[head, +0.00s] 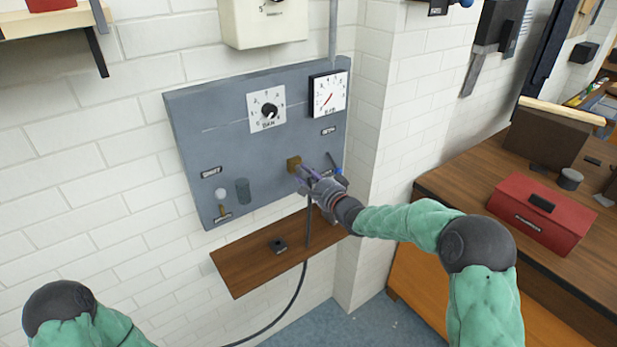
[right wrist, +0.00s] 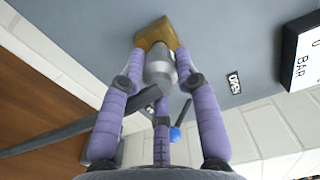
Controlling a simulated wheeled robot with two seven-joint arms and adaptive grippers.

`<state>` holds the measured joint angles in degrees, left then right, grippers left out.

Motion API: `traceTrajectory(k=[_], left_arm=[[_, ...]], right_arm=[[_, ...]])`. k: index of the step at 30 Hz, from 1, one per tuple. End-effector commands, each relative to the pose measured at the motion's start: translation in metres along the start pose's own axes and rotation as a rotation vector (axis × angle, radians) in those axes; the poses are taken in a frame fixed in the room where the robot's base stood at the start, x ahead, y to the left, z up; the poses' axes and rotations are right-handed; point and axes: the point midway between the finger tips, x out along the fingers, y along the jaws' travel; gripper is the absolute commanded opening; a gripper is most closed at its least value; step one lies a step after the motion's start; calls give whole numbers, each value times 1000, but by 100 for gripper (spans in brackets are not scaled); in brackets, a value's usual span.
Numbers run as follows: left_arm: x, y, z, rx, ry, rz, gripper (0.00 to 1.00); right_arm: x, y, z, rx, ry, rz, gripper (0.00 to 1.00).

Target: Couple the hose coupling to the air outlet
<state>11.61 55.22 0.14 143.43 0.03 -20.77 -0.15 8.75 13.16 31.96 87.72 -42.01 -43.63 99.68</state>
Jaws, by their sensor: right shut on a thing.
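The brass air outlet (head: 293,164) sits low on the grey wall panel. It also shows at the top of the right wrist view (right wrist: 155,34). My right gripper (head: 318,181) is just right of the outlet, its purple fingers closed around the silver hose coupling (right wrist: 160,66). The coupling's front end is lined up with the outlet and appears to meet it; whether it is locked cannot be told. The dark hose (head: 307,232) hangs from the gripper past the shelf. Of my left arm only a part shows at the lower left; its gripper is out of view.
The panel (head: 215,130) carries a dial (head: 268,108) and a pressure gauge (head: 328,92). A blue-tipped lever (right wrist: 175,134) is close beside the fingers. A wooden shelf (head: 240,268) is below. A red toolbox (head: 543,212) stands on the bench at right.

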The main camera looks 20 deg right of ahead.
Motion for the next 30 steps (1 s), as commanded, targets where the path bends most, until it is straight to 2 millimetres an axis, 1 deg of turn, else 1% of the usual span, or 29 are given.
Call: traceTrajectory(k=[24,25,26,27,28,30], left_arm=[[-2,1,0,0,0,0,40],[-2,1,0,0,0,0,40],[-2,1,0,0,0,0,40],[-2,1,0,0,0,0,40],[-2,1,0,0,0,0,40],[-2,1,0,0,0,0,40]], right_arm=[[18,0,0,0,0,0,0],[18,0,0,0,0,-1,35],[18,0,0,0,1,-1,43],[18,0,0,0,1,-1,55],[18,0,0,0,1,-1,60],[18,0,0,0,1,0,60]])
